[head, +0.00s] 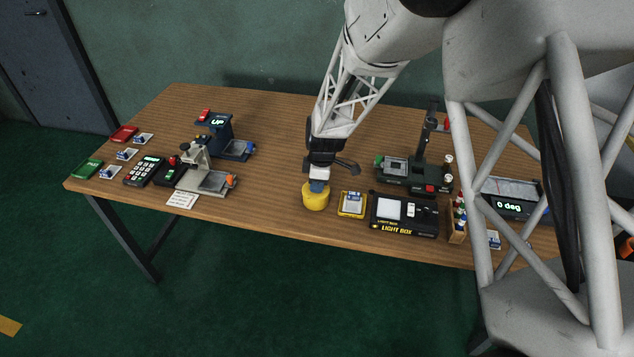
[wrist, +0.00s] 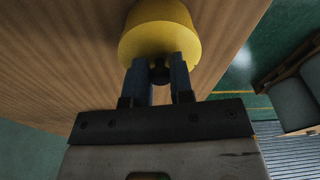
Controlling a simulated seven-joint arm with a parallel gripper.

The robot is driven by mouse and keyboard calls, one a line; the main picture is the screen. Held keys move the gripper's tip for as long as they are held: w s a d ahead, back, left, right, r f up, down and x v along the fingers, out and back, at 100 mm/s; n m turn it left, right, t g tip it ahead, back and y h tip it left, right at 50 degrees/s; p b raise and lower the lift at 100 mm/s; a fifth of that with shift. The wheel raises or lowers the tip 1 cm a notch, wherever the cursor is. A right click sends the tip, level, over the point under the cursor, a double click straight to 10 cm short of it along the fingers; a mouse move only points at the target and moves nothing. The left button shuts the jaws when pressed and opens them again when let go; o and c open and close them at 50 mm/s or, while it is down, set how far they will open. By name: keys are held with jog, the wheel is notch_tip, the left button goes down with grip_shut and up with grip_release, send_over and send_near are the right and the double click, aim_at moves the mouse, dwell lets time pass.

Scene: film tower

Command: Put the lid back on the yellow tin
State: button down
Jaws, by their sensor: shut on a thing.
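The yellow tin (head: 315,199) stands near the front edge of the wooden table, below my gripper (head: 319,186). In the wrist view a round yellow body (wrist: 160,28) lies at the fingertips. A dark knob (wrist: 160,74) sits between the two blue fingers of my gripper (wrist: 160,62), which are shut on it; it looks like the lid's knob. Lid and tin look like one yellow shape in the head view. I cannot tell a seam between them, nor whether the lid is fully seated.
Right of the tin lie a yellow-framed tray (head: 352,204) and a black light box (head: 404,214). A green-based stand (head: 415,177) is behind them. Left, a grey device (head: 206,179) and a blue press (head: 222,138) stand apart.

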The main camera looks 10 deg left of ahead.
dwell(0.8)
jog(key=shift+c, duration=2.2)
grip_release()
jog(key=shift+r, duration=0.1)
jog(key=shift+r, duration=3.35)
jog(key=shift+c, duration=0.2)
grip_shut()
